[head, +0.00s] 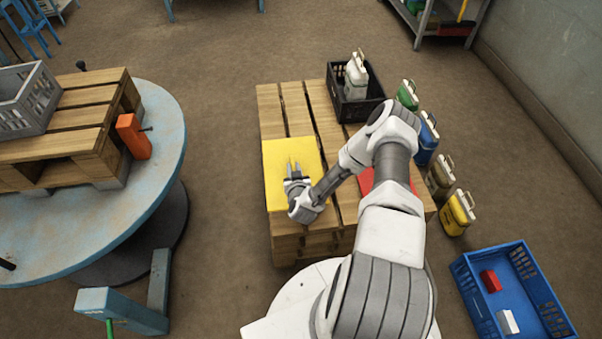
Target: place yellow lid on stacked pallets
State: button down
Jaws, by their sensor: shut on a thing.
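The yellow lid (279,182) is a flat yellow square at the left front part of the stacked pallets (296,108). It appears to lie on or just above the wooden slats; I cannot tell which. My gripper (293,168) is over the middle of the lid and shut on it. The exact grip point is partly hidden by the fingers. The pallets are wooden and stacked on the floor, and my arm covers their right front part.
A red item (367,181) lies partly behind my arm. A blue crate (470,285) is at front right. A round table (160,190) stands left.

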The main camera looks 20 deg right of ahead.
jog(key=w+d+f, duration=0.1)
jog(key=d+f, duration=0.1)
jog(key=shift+w+d+b, duration=0.3)
jog(key=shift+w+b, duration=0.05)
jog(key=shift+w, duration=0.05)
jog(key=shift+f+b, duration=0.9)
jog(key=shift+f, duration=1)
jog(key=shift+f, duration=0.1)
jog(key=c, duration=0.8)
grip_release()
jog(key=shift+o, duration=0.2)
